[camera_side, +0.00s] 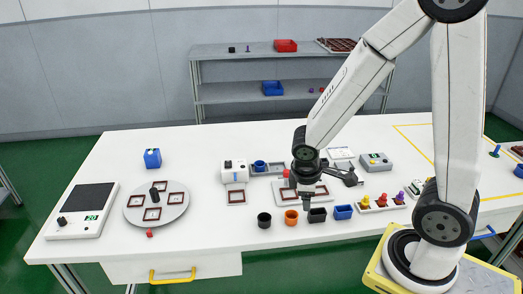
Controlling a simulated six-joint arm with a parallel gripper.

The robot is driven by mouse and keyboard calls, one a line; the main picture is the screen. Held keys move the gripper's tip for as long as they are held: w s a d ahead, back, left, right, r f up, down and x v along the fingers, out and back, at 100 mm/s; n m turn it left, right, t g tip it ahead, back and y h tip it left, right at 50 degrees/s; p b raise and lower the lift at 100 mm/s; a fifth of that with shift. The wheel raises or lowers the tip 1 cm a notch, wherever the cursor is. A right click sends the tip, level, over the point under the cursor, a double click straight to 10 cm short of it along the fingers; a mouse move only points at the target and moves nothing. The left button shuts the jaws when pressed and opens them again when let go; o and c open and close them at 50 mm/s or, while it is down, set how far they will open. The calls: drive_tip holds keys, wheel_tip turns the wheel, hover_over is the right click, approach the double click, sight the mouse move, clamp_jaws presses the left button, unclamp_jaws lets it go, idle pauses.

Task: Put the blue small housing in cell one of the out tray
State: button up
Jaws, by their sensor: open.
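My gripper (306,203) points down over the middle of the table, open, just behind the front row of housings. A blue open box-shaped housing (343,212) stands at the right end of that row. A round blue cup (260,165) sits in a grey tray (277,168) behind and left of my gripper. No label shows which tray is the out tray or which cell is one. A pale plate with a dark red frame (322,190) lies behind my gripper and is partly hidden by it.
The front row also holds a black cup (264,220), an orange cup (291,217) and a black box (317,215). A round turntable (176,218), a scale (97,200) and a blue bin (152,158) stand left. Coloured pegs (382,199) stand right. The table's left front is mostly clear.

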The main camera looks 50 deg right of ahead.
drive_tip(key=a+r+m+t+y, duration=0.2)
drive_tip(key=a+r+m+y, duration=0.1)
drive_tip(key=a+m, duration=0.2)
drive_tip(key=shift+w+a, duration=0.35)
drive_tip(key=shift+w, duration=0.1)
drive_tip(key=shift+f, duration=0.1)
idle(0.9)
